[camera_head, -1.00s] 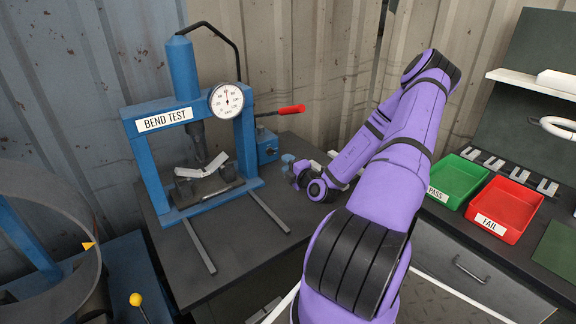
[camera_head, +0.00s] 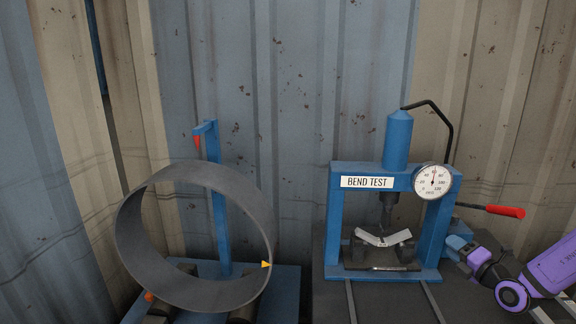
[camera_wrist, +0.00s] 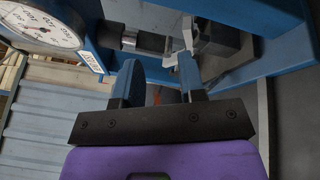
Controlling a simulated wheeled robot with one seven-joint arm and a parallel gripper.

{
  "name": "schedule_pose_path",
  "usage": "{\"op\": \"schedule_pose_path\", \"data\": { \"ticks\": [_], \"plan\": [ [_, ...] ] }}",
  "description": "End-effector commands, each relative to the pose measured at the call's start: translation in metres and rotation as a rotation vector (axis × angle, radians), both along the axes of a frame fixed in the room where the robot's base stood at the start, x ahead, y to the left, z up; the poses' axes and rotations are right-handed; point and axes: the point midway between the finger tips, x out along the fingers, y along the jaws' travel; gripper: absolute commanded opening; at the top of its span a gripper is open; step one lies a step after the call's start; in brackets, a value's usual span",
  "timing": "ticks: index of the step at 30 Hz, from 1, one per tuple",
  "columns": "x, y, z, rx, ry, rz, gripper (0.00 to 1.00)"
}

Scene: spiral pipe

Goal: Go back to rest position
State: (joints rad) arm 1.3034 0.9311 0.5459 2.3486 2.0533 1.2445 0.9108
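My gripper (camera_head: 458,250) is at the right of the blue bend-test press (camera_head: 397,131) in the head view, with my purple arm leaving the right edge. In the wrist view my gripper (camera_wrist: 159,78) has its two blue-grey fingers apart, with no object held between them. A bent pale strip (camera_head: 383,238) lies in the press under its ram. In the wrist view, pale metal pieces (camera_wrist: 188,35) show just beyond the fingertips; I cannot tell whether one is the strip.
A large grey ring (camera_head: 194,285) stands on rollers on a blue base at left. The press has a dial gauge (camera_head: 432,181) and a red-handled lever (camera_head: 505,211) close above my gripper. A corrugated metal wall (camera_head: 290,80) closes the back.

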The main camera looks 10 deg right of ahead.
Motion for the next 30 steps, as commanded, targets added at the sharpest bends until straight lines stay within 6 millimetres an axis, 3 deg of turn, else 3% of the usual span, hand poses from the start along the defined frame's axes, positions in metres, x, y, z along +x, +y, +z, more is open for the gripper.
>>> {"op": "schedule_pose_path", "data": {
  "ticks": [6,13,21,30],
  "plan": [
    [0.007,0.073,0.05,-0.353,-0.061,0.326,0.37],
    [-0.006,0.145,0.09,-0.713,-0.161,0.653,0.37],
    [-0.041,0.212,0.128,-1.128,-0.326,1.015,0.37],
    [-0.092,0.261,0.164,-1.577,-0.568,1.379,0.37]
  ]
}}
